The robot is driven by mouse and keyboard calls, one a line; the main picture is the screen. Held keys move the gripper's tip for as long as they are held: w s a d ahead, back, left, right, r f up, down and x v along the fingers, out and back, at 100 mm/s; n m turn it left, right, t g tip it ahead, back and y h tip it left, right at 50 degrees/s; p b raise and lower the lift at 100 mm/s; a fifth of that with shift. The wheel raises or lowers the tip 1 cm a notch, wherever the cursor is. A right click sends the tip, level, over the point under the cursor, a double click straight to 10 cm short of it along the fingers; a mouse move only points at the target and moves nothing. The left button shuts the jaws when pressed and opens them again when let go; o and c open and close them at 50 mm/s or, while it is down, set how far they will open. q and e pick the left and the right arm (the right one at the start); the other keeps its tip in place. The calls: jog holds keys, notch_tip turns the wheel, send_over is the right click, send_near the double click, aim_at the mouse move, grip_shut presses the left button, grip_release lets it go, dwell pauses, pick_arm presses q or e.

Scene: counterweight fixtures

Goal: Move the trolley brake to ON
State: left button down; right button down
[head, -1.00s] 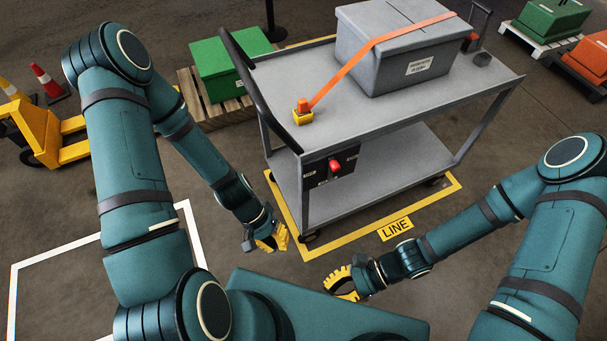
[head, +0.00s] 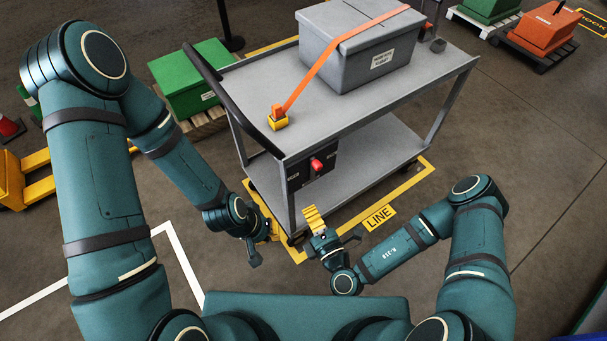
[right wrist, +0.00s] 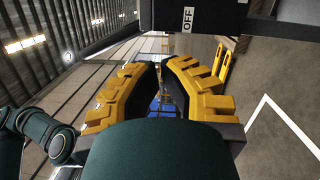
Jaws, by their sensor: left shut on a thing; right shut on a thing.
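The trolley (head: 372,126) is grey with a black push handle (head: 214,84). A black brake panel (head: 300,174) with small labels is on its near end. A red brake knob (head: 317,164) sticks out of it; I cannot read its setting. The right wrist view shows an OFF label (right wrist: 187,18) on a dark panel. My right gripper (head: 311,211) is shut, below the panel and apart from the knob, fingers pointing up; its fingertips (right wrist: 165,62) nearly meet with nothing visible between them. My left gripper (head: 270,228) is shut beside the trolley's near left leg, partly hidden by its wrist.
A grey lidded box (head: 350,60) stands on the trolley top under an orange strap (head: 318,72) with a yellow-orange buckle (head: 278,118). Yellow floor marking with a LINE sign (head: 379,217) surrounds the trolley. A green crate (head: 188,78) on a pallet stands behind left.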

jog(key=shift+w+d+f+m+h, duration=0.15)
jog(key=shift+d+f+m+h, duration=0.1)
jog(key=shift+m+h, duration=0.05)
jog(key=shift+w, duration=0.1)
